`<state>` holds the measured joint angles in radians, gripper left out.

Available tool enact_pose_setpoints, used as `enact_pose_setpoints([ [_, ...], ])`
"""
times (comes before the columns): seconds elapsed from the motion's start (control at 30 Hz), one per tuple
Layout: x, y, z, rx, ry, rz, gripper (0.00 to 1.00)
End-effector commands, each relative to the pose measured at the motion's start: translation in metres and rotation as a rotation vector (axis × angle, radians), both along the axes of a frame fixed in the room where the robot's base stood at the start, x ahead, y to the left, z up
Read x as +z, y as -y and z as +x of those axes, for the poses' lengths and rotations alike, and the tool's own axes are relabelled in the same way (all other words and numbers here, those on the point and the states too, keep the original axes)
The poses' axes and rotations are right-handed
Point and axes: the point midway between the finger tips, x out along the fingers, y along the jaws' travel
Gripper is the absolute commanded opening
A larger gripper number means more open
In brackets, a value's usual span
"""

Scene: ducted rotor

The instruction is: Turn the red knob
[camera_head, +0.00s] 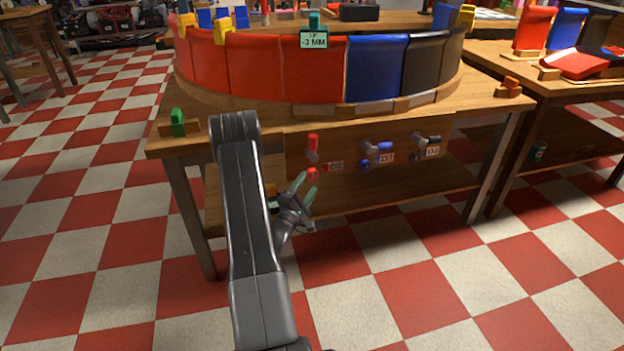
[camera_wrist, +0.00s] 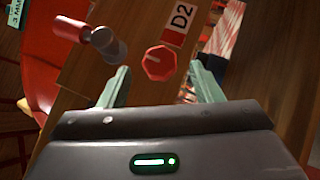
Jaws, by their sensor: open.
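The red knob (camera_wrist: 159,63) is a small octagonal dial with a pale line on its face, on the wooden panel beside a red-edged label reading D2. In the head view the red knob (camera_head: 313,173) shows just beyond the fingertips, low on the table's front panel. My gripper (camera_head: 305,188) is open, its green fingers pointing at the panel. In the wrist view the fingertips of my gripper (camera_wrist: 158,75) lie to either side of the knob, apart from it. I cannot tell how far the fingertips are from the panel.
A red-capped lever (camera_head: 313,142) sticks out above the knob; it also shows in the wrist view (camera_wrist: 98,37). Blue (camera_head: 378,147) and black (camera_head: 427,140) levers sit to the right. A curved ring of red, blue and black segments (camera_head: 312,70) stands on the table.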

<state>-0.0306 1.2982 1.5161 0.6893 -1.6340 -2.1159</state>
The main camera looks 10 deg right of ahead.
Motion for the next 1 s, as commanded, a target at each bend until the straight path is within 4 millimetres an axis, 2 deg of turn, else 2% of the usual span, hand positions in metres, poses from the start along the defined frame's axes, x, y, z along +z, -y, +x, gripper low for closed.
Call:
enact_pose_setpoints([
  [0.1, 0.006, 0.014, 0.015, -0.001, 0.003, 0.001, 0.59],
  [0.3, 0.012, 0.025, 0.030, 0.000, 0.002, 0.001, 0.59],
  [0.63, 0.014, 0.027, 0.033, 0.001, 0.000, 0.001, 0.59],
  [0.67, 0.014, 0.027, 0.032, 0.001, 0.000, 0.001, 0.57],
  [0.87, 0.014, 0.027, 0.032, 0.001, 0.000, 0.001, 0.18],
  [0.9, 0.014, 0.027, 0.032, 0.001, 0.000, 0.001, 0.14],
  [1.0, 0.014, 0.027, 0.032, 0.001, -0.001, 0.003, 0.14],
])
